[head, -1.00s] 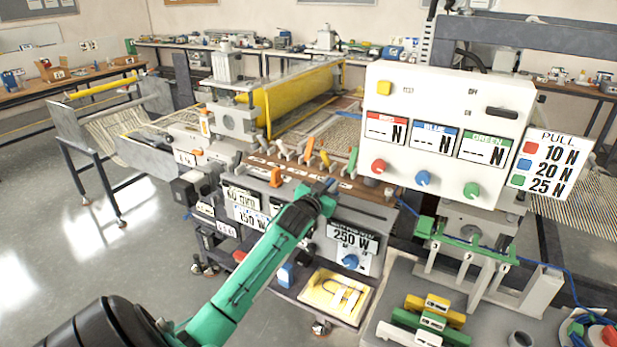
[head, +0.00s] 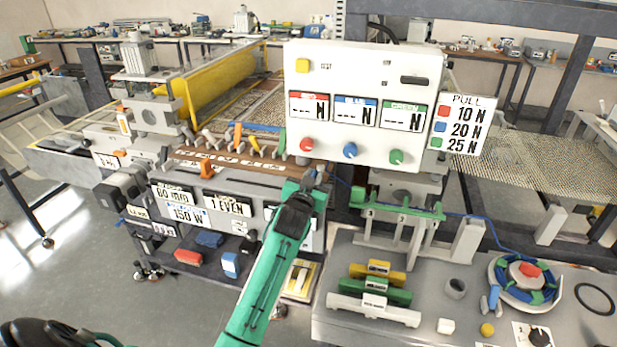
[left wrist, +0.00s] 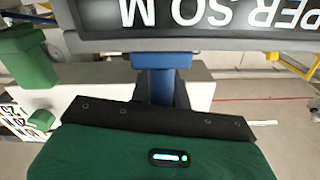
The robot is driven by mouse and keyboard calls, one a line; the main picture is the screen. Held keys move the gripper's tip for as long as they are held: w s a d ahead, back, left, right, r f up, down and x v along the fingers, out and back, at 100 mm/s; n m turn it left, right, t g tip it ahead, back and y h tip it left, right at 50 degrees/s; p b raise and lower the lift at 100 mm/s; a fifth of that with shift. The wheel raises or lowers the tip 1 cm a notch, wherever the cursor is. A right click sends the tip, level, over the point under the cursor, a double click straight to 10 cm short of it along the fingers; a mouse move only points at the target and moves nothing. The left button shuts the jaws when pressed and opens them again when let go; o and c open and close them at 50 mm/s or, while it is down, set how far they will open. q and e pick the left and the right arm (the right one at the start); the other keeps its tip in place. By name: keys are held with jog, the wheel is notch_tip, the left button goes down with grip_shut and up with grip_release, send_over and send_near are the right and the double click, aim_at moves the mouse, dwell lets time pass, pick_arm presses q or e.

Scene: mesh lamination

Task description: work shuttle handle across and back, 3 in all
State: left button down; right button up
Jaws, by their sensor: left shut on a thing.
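My left gripper (head: 318,173) is at the right end of the brown lever strip (head: 228,161), below the white control box. In the left wrist view its dark fingers are shut on a blue handle block (left wrist: 161,60), which sits under a dark-edged plate with white lettering. In the head view the handle is mostly hidden by the gripper. I cannot tell from its look alone whether it is the shuttle handle. My right gripper is not in view.
The control box (head: 365,75) has red, blue and green dials, with blank force readouts. A grey bench (head: 340,330) at the right holds yellow, green and white labelled blocks and a coiled blue hose (head: 526,285). Woven mesh (head: 520,160) lies behind it.

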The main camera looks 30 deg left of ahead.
pick_arm(q)
jog(key=shift+d, duration=0.1)
jog(key=c, duration=1.4)
grip_release()
jog(key=shift+o, duration=0.2)
jog(key=shift+w+d, duration=0.1)
jog(key=shift+d, duration=0.1)
jog(key=shift+a, duration=0.1)
jog(key=shift+s+f, duration=0.1)
jog(key=shift+s, duration=0.2)
jog(key=b+v, duration=0.3)
jog(key=v, duration=1)
jog(key=shift+s, duration=0.1)
